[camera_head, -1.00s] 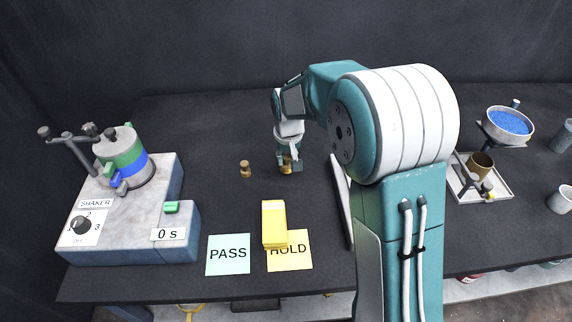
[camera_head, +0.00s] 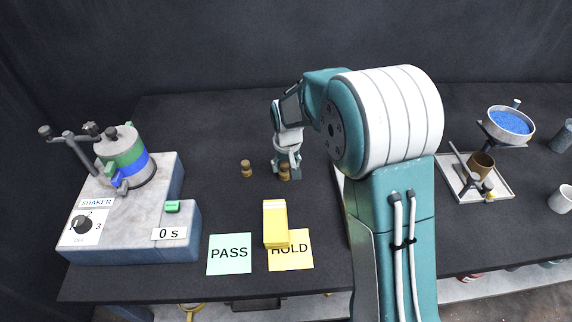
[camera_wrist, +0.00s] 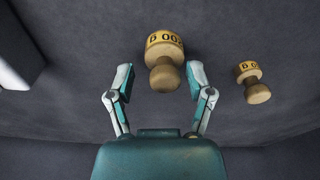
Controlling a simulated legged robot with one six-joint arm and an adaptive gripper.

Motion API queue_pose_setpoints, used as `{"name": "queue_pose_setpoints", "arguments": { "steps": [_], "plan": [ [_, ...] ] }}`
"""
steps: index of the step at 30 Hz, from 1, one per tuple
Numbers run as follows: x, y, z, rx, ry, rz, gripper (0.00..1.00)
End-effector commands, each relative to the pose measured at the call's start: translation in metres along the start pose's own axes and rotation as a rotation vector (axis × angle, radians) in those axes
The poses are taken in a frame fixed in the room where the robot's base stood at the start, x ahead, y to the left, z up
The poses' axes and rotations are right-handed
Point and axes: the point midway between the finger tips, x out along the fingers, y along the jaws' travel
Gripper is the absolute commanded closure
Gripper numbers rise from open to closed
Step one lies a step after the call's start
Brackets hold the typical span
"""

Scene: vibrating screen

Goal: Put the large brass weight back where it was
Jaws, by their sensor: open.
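The large brass weight (camera_head: 284,172) stands on the dark table, and my gripper (camera_head: 287,168) is open just behind and around it. In the wrist view, the large weight (camera_wrist: 164,60) has a label band reading "00" in part and sits ahead of the two open fingers of my gripper (camera_wrist: 160,85); neither finger clearly touches it. A smaller brass weight (camera_head: 246,169) stands to its left on the table. It shows at the right in the wrist view (camera_wrist: 252,82).
A shaker machine (camera_head: 125,225) stands at the left. A PASS card (camera_head: 229,254), a HOLD card (camera_head: 297,258) and a yellow block (camera_head: 275,222) lie in front. A tray (camera_head: 493,194) and a balance pan with blue grains (camera_head: 509,124) are at the right. The table behind the weights is clear.

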Motion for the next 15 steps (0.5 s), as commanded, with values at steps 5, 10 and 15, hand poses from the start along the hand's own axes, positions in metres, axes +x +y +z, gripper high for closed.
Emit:
{"name": "queue_pose_setpoints", "arguments": {
  "steps": [5,10,15],
  "plan": [
    [-0.025,0.0,-0.001,0.0,0.006,0.0,0.32],
    [-0.061,0.001,-0.001,0.0,0.006,-0.001,0.32],
    [-0.095,0.001,-0.001,0.0,0.005,-0.001,0.32]
  ]
}}
